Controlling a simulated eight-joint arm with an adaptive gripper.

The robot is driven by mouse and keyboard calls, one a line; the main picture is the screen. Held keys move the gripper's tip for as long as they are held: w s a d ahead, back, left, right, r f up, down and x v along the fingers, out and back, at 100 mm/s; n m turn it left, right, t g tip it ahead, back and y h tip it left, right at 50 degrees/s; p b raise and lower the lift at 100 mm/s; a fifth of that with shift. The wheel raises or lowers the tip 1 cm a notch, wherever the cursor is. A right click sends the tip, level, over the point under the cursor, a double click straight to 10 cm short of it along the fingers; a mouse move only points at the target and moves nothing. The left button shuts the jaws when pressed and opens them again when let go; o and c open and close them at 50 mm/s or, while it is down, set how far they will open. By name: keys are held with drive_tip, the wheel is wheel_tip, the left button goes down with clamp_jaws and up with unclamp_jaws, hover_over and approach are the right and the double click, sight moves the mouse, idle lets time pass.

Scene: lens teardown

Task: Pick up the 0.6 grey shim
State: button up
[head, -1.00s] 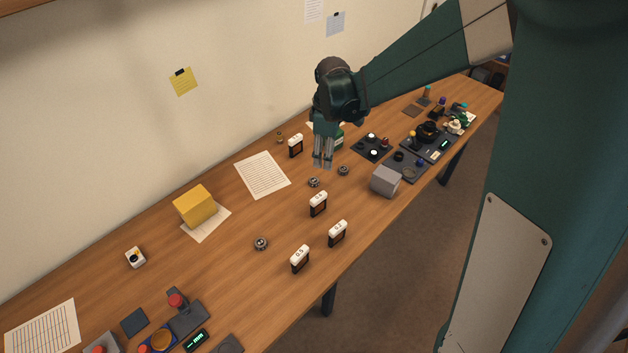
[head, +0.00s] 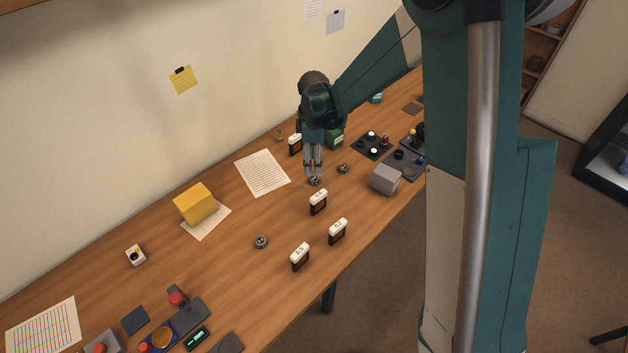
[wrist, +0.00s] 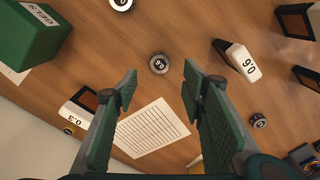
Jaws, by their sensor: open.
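A small round grey shim (wrist: 159,63) lies flat on the table in the wrist view, its tiny mark looking like 0.6 but hard to read. It sits between and just beyond the fingertips of my gripper (wrist: 160,80), which is open and empty. In the head view my gripper (head: 313,174) points down directly over this shim (head: 314,181); whether they touch I cannot tell. A second round grey shim (head: 343,169) lies to its right, and a third (head: 261,242) lies nearer the front left. Their marks are too small to read in the head view.
A white-topped black holder (head: 318,202) stands close by; its label looks like 0.6 in the wrist view (wrist: 243,62). Two similar holders (head: 337,232) (head: 300,256) stand nearer the front edge. A grey block (head: 385,179), green box (head: 334,139) and paper sheet (head: 262,173) surround the area.

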sight(314, 178)
drive_tip(key=shift+f, duration=1.3)
drive_tip(key=shift+f+b, duration=0.5)
drive_tip(key=shift+f, duration=2.1)
drive_tip(key=c, duration=1)
